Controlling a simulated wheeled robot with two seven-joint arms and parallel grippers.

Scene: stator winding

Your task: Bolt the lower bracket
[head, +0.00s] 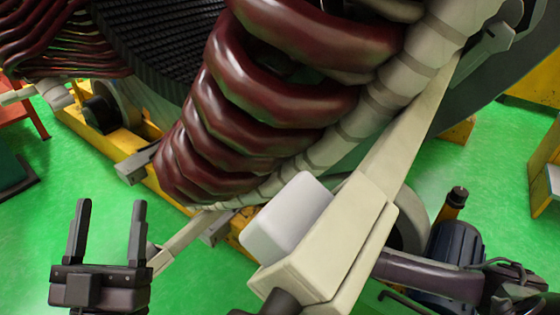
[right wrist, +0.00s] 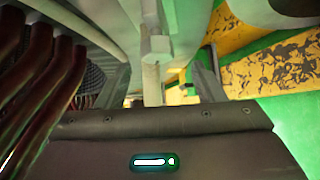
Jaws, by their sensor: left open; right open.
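A long beige bracket (head: 345,235) runs diagonally down in front of the dark red coils (head: 265,90); its thick lower end has a white block (head: 287,215) against its left side. A thinner beige bar (head: 185,236) sticks out below the coils toward my left gripper. I cannot tell which is the lower bracket. My left gripper (head: 111,205) is open and empty, fingers up, left of that bar. My right gripper (right wrist: 160,82) is open in the right wrist view, with a pale upright bar (right wrist: 153,68) between its fingers; contact is unclear. No bolt is distinguishable.
The yellow base frame (head: 150,185) runs under the coils, with a roller (head: 118,105) at left. A dark blue motor (head: 455,255) stands at lower right. A red stand (head: 25,115) is at the far left. Green floor (head: 75,165) is open around my left gripper.

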